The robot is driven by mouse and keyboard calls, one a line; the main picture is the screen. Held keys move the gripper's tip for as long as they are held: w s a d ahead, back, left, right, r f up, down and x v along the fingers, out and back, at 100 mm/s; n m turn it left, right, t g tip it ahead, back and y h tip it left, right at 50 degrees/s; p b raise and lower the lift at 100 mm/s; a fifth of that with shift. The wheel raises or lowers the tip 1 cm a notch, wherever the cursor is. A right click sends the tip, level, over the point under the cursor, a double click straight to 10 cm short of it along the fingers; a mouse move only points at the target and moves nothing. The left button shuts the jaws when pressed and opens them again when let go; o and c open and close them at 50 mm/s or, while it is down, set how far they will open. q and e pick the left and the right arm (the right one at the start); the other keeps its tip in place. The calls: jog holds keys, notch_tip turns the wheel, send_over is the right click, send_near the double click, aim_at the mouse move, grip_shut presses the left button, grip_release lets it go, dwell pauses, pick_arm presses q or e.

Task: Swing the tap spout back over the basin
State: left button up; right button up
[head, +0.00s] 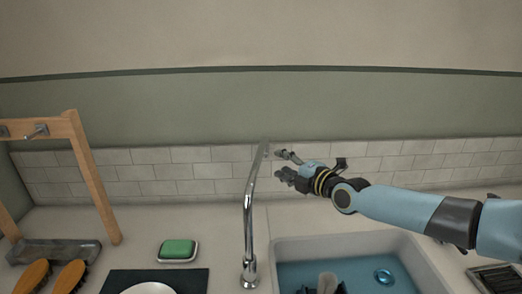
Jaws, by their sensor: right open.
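The chrome tap (247,225) rises from the counter just left of the basin, and its spout (257,165) leans up and away toward the tiled wall. The basin (405,242) is white-rimmed with blue inside and sits at the lower right. My right gripper (279,164) is open, close to the right of the spout near its upper end. I cannot tell whether a finger touches the spout. Its arm comes in from the right, above the basin. My left gripper does not show.
A green soap bar (178,249) lies in a dish left of the tap. A dark mat (195,279) bears a white plate (149,289). Wooden brushes (70,277), a grey tray (52,252) and a wooden rack (93,180) stand at the left. A drain ring (384,277) shows in the basin.

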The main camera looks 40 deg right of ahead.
aim_at(261, 153)
jog(key=w+b, duration=0.2)
jog(key=w, duration=0.1)
jog(key=w+d+f+b, duration=0.1)
jog(key=w+b, duration=0.5)
jog(key=w, duration=0.1)
jog(key=shift+w+d+f, duration=0.1)
jog(key=shift+d+f, duration=0.15)
jog(key=shift+f, duration=0.1)
jog(key=shift+w, duration=0.15)
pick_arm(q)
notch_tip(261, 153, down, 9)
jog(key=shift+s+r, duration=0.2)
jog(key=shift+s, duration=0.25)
pick_arm(e)
jog(key=shift+r, duration=0.15)
grip_shut()
